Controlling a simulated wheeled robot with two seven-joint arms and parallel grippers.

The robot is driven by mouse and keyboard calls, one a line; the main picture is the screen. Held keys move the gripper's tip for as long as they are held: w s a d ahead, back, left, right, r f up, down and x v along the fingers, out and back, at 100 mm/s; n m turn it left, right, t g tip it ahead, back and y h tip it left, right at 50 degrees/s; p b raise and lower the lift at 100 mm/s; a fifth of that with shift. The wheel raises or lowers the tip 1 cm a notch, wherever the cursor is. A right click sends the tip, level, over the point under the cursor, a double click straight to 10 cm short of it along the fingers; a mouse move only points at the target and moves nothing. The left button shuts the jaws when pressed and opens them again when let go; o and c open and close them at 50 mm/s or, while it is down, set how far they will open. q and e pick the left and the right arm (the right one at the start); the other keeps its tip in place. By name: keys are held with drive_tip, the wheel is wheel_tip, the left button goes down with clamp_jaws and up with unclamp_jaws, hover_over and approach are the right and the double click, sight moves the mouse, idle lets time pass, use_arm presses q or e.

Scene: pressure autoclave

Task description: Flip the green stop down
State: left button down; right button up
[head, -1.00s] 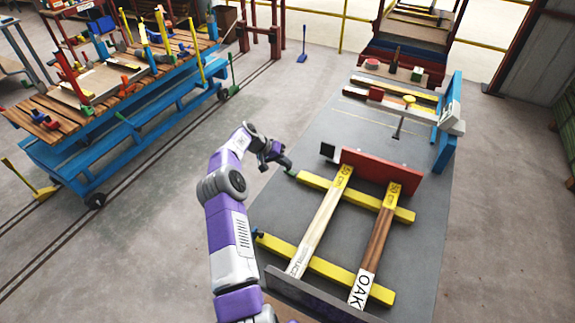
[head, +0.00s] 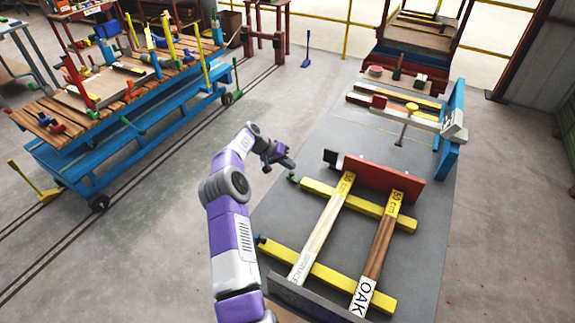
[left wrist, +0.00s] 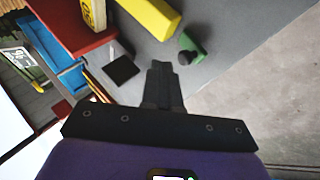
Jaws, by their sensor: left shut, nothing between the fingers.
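The green stop (head: 293,178) is a small piece at the left end of the far yellow bar (head: 330,196). It also shows in the left wrist view (left wrist: 193,47), with a dark knob on it, just beyond the fingertips. I cannot tell how far it is flipped. My left gripper (head: 291,163) is shut and empty, just above and behind the stop in the head view. Its closed fingers (left wrist: 161,66) point toward the stop and appear apart from it. My right gripper is in neither view.
A red board (head: 375,176) stands behind the yellow bars, with a black plate (head: 333,158) at its left. Spruce (head: 322,230) and oak (head: 383,245) planks lie across the bars. A blue-framed workbench (head: 120,130) stands at left; the floor between is clear.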

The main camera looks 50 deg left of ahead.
use_arm(q)
drive_tip(key=p+v, duration=0.2)
drive_tip(key=v, duration=0.9)
drive_tip(key=shift+a+r, duration=0.25)
drive_tip(key=shift+a, duration=0.2)
drive_tip(key=shift+s, duration=0.1)
